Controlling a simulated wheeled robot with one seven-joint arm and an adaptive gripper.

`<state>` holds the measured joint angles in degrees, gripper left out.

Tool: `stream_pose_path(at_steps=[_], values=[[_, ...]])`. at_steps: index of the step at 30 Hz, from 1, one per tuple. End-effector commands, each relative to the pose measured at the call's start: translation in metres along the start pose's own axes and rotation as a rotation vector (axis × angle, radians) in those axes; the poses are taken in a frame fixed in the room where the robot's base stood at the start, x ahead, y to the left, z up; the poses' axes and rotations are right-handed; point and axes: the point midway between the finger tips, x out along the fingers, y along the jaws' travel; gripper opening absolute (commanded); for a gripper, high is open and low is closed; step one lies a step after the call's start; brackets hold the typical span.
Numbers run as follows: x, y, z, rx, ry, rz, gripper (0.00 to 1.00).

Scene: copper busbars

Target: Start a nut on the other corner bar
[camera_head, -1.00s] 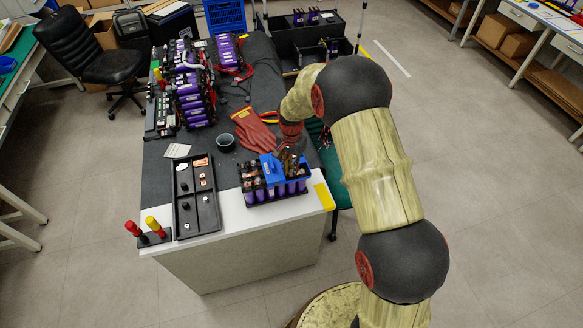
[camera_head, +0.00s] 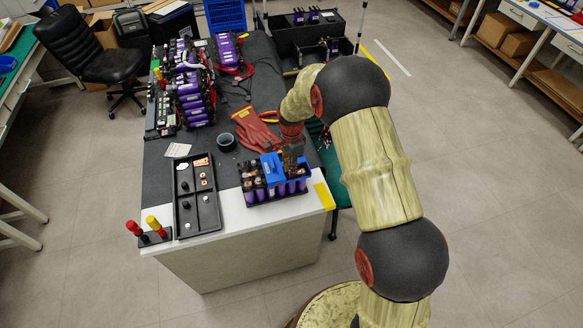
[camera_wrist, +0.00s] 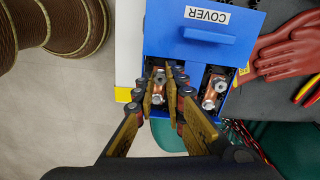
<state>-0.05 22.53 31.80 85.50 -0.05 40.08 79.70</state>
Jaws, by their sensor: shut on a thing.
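My gripper (camera_head: 291,160) is over the right end of the battery pack (camera_head: 258,194). In the wrist view, its fingertips (camera_wrist: 164,72) are close together around a small silver nut (camera_wrist: 159,77) over the left copper bar (camera_wrist: 157,98). I cannot tell whether the nut touches the stud beneath it. The right copper bar (camera_wrist: 214,92) lies beside the fingers with silver hardware at both ends. The blue cover (camera_wrist: 203,32), labelled COVER, lies above both bars in the wrist view. The fingers hide part of the left bar.
A black parts tray (camera_head: 183,226) with copper pieces and dark items stands left of the pack. Red gloves (camera_head: 254,130) and a dark cup (camera_head: 225,141) lie behind it.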

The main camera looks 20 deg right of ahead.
Motion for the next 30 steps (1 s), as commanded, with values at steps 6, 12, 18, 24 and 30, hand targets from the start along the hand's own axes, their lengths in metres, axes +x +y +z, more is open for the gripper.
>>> stream_pose_path(at_steps=[6,12,18,24,30], values=[[0.0025,0.0015,0.0007,0.005,-0.001,0.004,0.00],[0.0027,0.0017,0.0009,0.180,-0.001,0.005,0.00],[0.0033,0.0018,0.0011,0.296,-0.001,0.005,0.00],[0.0035,0.0021,0.0012,0.298,-0.001,0.006,0.00],[0.0037,0.0022,0.0013,0.424,-0.001,0.006,0.00]])
